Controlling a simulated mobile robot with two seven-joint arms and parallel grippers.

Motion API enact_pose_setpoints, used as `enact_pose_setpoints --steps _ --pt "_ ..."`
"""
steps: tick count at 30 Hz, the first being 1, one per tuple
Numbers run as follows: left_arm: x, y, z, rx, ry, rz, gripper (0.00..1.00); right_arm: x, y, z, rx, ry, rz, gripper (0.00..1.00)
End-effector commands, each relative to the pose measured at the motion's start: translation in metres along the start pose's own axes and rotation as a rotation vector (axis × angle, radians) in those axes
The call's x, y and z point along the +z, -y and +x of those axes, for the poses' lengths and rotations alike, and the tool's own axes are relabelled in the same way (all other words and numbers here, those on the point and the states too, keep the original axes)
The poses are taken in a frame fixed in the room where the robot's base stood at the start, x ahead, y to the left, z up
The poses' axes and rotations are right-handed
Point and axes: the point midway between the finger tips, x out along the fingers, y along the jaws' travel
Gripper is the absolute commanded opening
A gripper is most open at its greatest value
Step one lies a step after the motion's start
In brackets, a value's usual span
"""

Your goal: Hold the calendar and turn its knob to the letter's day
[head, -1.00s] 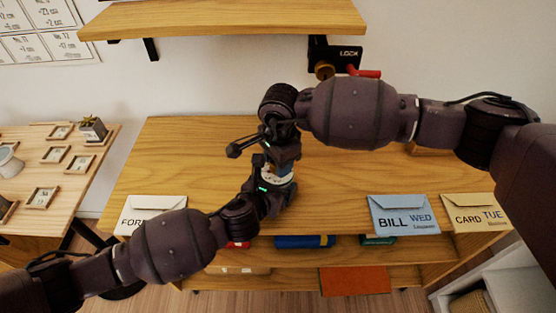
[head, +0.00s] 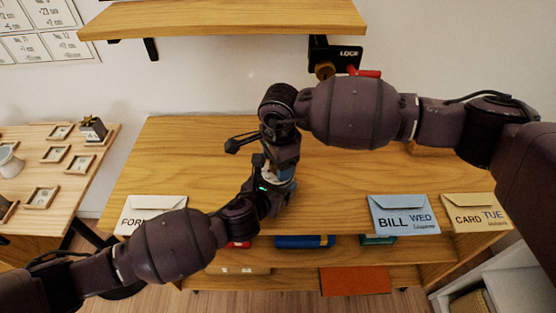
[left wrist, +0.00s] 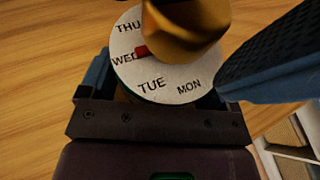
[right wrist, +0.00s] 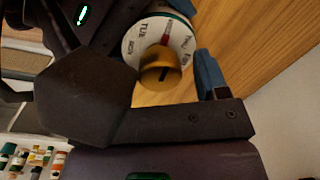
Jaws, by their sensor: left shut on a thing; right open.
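The calendar has a round white dial (left wrist: 155,75) with day names and a brass knob (left wrist: 185,30) at its centre. In the left wrist view, the red pointer (left wrist: 142,52) is at WED; THU, TUE and MON also show. My left gripper (head: 276,184) is shut on the calendar and holds it above the table. My right gripper (right wrist: 165,78) is open, with the knob between its fingers; contact is unclear. The blue letter (head: 404,215) reads BILL WED, the tan letter (head: 474,214) CARD TUE. A white letter (head: 137,214) starts FOR; my left arm hides its rest.
The wooden table (head: 340,185) is mostly clear behind the letters. A shelf (head: 230,18) and a black lock box (head: 335,55) with a red handle are on the wall above.

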Motion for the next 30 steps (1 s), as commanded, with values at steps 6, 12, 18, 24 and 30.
enact_pose_setpoints --steps 6,12,18,24,30 --pt "0.0 0.0 0.0 0.0 0.001 0.001 0.46 -0.001 0.001 -0.015 -0.002 -0.001 -0.001 0.67" --pt "0.0 0.0 0.0 0.0 0.001 0.001 0.46 0.0 0.001 -0.052 -0.004 0.0 -0.001 0.67" --pt "0.0 0.0 0.0 0.0 0.001 0.001 0.46 0.0 0.001 -0.089 -0.003 -0.001 0.0 0.67" --pt "0.0 0.0 0.0 0.0 0.001 0.001 0.46 0.0 0.0 -0.112 -0.001 0.0 0.0 0.67" --pt "0.0 0.0 0.0 0.0 0.001 0.001 0.46 0.0 0.0 -0.12 0.0 -0.001 0.0 0.67"
